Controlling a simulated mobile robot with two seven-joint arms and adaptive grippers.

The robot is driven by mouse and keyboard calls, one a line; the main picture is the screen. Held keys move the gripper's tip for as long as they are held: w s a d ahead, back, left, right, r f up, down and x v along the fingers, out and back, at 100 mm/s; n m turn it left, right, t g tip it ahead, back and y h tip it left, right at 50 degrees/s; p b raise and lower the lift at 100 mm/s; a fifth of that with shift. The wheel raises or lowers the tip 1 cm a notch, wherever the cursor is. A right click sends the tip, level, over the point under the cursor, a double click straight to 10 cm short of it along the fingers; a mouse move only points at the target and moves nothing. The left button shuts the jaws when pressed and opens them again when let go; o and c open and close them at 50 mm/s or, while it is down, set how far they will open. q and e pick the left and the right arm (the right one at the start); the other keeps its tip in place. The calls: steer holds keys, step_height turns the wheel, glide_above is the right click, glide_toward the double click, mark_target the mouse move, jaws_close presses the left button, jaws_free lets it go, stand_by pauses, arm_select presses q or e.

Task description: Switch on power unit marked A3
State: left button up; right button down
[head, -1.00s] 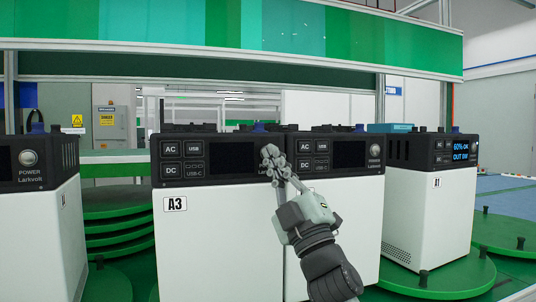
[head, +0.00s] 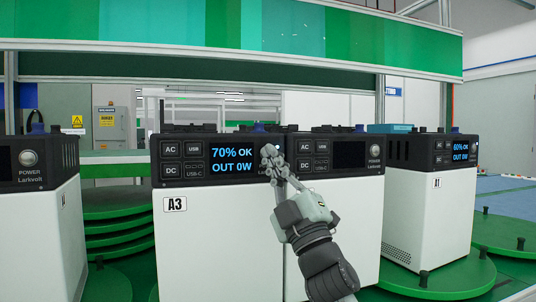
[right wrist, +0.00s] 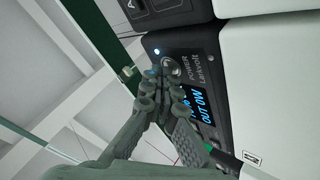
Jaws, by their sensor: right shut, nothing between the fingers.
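The power unit marked A3 (head: 213,240) is a white box with a black top panel, in the middle of the head view. Its display (head: 231,160) is lit and reads "70% OK, OUT 0W". My right gripper (head: 270,153) is shut and empty, its fingertips in front of the panel's right end, hiding the power button in the head view. In the right wrist view, the silver power button (right wrist: 172,67) shows beside the fingertips (right wrist: 155,78), with a small lit blue-white light near it. I cannot tell whether they touch. My left gripper is not in view.
A similar unit (head: 345,235) with a dark display stands close on the right. Unit A1 (head: 430,215), farther right, has a lit display. Another unit (head: 35,230) with a dark display stands at left. Green turntables (head: 105,280) lie under and between the units.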

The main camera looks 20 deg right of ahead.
stand_by(0.3)
steer(key=shift+s, duration=0.1)
steer(key=shift+s+d, duration=0.1)
steer(key=shift+s, duration=0.5)
steer(key=shift+s, duration=0.1)
steer(key=s+p, duration=0.1)
steer(key=s, duration=0.4)
stand_by(0.6)
